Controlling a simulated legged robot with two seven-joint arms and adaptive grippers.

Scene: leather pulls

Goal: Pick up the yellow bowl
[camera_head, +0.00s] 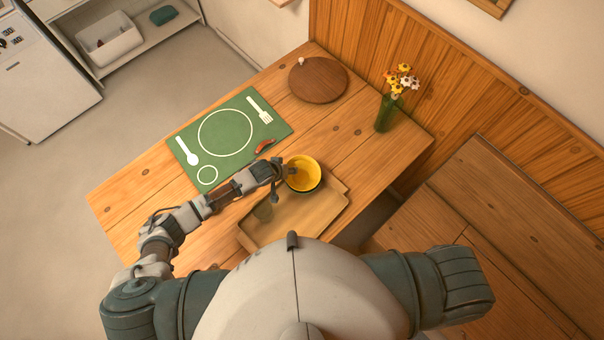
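The yellow bowl (307,178) is upright, at the far edge of the wooden tray (318,219), on the table's near side. I cannot tell whether it rests on the tray or is slightly above it. My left gripper (283,180) is at the bowl's left rim, with one finger over the bowl's inside and another part outside it. The fingers are small and partly merged with the rim, so I cannot tell if they are closed on it. My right gripper is out of view; only my right shoulder shows.
A green placemat (251,110) with a red item (264,146) lies beyond my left arm. A round wooden board (318,80) and a flower vase (385,113) are farther back. A bench (470,215) is at right.

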